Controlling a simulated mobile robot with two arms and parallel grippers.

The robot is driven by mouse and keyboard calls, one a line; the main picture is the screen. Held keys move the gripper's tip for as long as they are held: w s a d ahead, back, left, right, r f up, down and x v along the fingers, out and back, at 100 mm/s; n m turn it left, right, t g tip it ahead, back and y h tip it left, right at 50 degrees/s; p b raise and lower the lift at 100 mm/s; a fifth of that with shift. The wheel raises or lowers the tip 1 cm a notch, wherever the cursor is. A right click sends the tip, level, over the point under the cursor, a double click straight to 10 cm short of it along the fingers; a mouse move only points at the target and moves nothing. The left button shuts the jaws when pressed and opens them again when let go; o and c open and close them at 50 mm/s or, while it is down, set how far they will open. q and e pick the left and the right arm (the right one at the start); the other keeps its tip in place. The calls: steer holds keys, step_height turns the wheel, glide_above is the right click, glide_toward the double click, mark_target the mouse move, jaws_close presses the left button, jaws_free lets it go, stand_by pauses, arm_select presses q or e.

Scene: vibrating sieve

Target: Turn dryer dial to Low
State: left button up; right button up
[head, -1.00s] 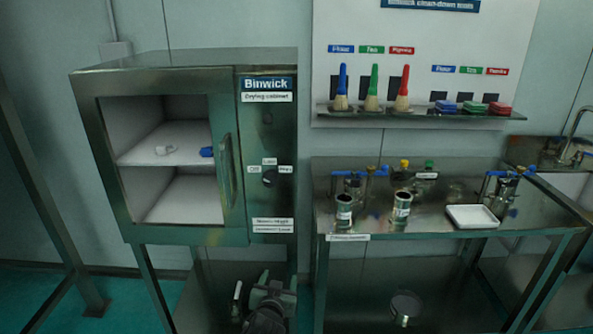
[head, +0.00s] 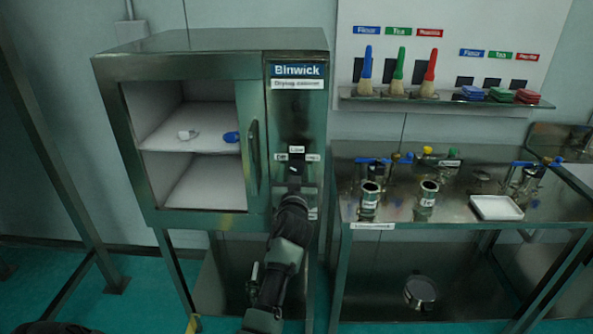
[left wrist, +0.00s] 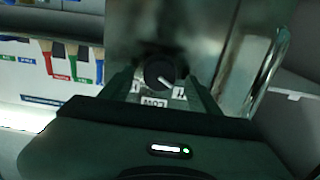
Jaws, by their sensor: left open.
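The dryer is a metal cabinet labelled Binwick (head: 297,71), with a control panel right of its open-looking chamber. Its black dial (left wrist: 160,71) shows in the left wrist view, which sees the panel upside down. The dial's white pointer slants to the lower right there, towards the label on that side and off the Low label (left wrist: 153,101). My right gripper is not in view.
A vertical door handle (head: 254,157) stands just left of the panel. A metal bench (head: 450,207) with metal cups and a white tray (head: 496,207) is at right.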

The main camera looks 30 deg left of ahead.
arm_select(q)
steer(key=shift+w, duration=0.2)
steer(key=c, duration=1.3)
steer(key=shift+c, duration=0.2)
steer(key=shift+m, duration=0.4)
steer(key=m, duration=0.5)
steer(key=shift+m, duration=0.3)
steer(key=m+p, duration=0.1)
steer(key=m, duration=0.4)
steer(key=shift+d+f, duration=0.15)
steer(key=shift+m, duration=0.4)
steer(key=o, duration=1.3)
